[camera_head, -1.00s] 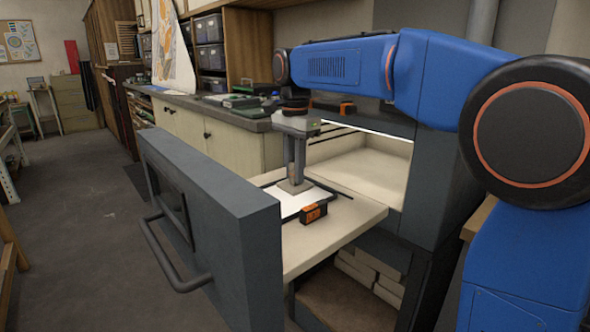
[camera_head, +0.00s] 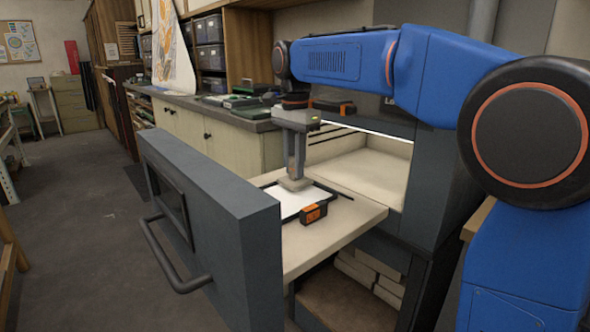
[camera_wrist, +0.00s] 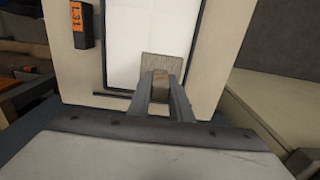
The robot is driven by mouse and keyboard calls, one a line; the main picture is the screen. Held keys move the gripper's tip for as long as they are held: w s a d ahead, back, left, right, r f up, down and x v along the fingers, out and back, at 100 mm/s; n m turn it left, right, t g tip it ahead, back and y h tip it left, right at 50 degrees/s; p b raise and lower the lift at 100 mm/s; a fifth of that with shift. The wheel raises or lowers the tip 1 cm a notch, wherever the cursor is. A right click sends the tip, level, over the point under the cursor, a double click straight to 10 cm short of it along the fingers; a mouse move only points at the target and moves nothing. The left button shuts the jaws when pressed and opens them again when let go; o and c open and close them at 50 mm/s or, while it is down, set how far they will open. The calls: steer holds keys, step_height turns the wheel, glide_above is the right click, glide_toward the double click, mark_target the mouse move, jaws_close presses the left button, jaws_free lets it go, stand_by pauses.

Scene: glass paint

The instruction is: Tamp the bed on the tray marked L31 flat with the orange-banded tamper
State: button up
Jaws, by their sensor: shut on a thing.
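The tray (camera_head: 287,219) is dark-rimmed and lies on the pulled-out pale shelf. Its bed (camera_head: 290,202) is white and looks smooth; the bed also fills the wrist view's top middle (camera_wrist: 140,30). An orange label on a black block at the tray's near edge (camera_head: 314,213) reads L31 in the wrist view (camera_wrist: 79,20). My gripper (camera_head: 295,168) points down over the tray's far part, shut on the tamper (camera_head: 296,184). I cannot tell whether the foot touches the bed.
The grey drawer front (camera_head: 215,215) with a bar handle (camera_head: 178,268) stands upright before the shelf. The lit oven-like cavity (camera_head: 370,170) opens behind it. A counter (camera_head: 215,110) at the back holds dark green items.

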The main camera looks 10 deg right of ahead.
steer(key=shift+r, duration=0.25)
steer(key=shift+r, duration=0.1)
steer(key=shift+r, duration=1.9)
